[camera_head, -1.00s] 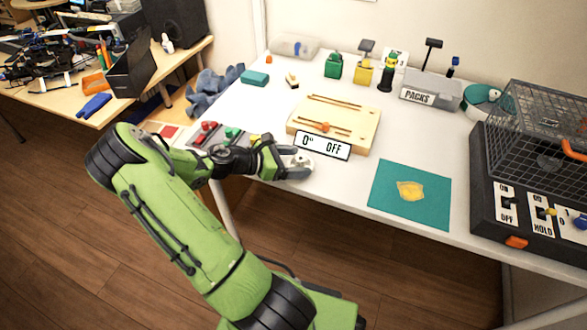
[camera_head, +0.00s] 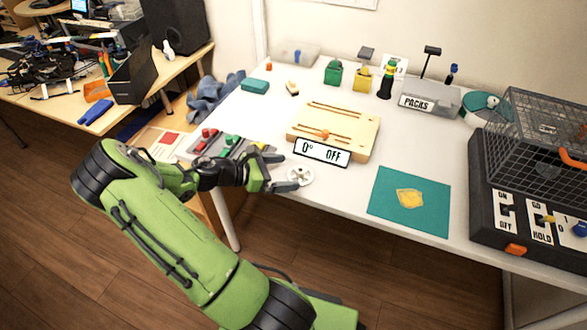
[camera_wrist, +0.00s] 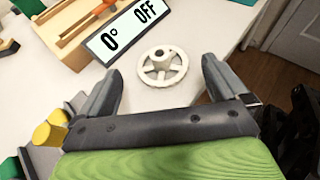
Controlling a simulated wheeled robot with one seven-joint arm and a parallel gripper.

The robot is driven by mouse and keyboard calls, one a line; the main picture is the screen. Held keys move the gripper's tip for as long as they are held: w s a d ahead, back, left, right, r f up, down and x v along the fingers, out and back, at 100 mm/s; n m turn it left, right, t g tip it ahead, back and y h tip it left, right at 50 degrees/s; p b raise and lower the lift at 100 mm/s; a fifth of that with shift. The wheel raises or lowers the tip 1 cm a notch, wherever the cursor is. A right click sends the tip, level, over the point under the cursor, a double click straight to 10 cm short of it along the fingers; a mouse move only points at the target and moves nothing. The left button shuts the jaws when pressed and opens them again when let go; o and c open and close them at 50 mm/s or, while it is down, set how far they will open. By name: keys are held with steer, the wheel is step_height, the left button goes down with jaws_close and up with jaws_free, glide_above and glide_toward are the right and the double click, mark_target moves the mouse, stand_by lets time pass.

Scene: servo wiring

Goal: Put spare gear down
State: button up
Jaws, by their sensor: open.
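The spare gear (camera_head: 300,175), a white spoked wheel with a hub, lies flat on the white table near its front edge. It also shows in the wrist view (camera_wrist: 162,66), just beyond my fingertips and apart from them. My gripper (camera_head: 284,174) is open and empty, to the left of the gear in the head view. In the wrist view my gripper (camera_wrist: 163,78) has its two fingers spread wide, with the gear ahead between their lines.
A wooden slotted board (camera_head: 340,122) with a "0° OFF" sign (camera_head: 322,152) stands just behind the gear. A panel with colored knobs (camera_head: 222,142) is at the left. A teal mat (camera_head: 410,200) with a yellow patch lies at the right, with bare table (camera_head: 345,182) between.

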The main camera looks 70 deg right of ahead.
steer(key=w+a+r+m+t+y+p, duration=0.1)
steer(key=w+a+r+m+t+y, duration=0.35)
steer(key=a, duration=0.75)
steer(key=w+a+r+m+t+y+p, duration=0.1)
steer(key=w+a+r+m+t, duration=0.1)
steer(key=w+a+r+t, duration=0.65)
steer(key=s+a+r+t+y, duration=0.1)
steer(key=s+a+r, duration=0.3)
steer(key=a, duration=0.4)
steer(key=s+a+r+m+t+y, duration=0.1)
steer(key=s+a+r, duration=0.3)
steer(key=a, duration=0.5)
steer(key=shift+t+y, duration=0.4)
steer(key=shift+y, duration=0.15)
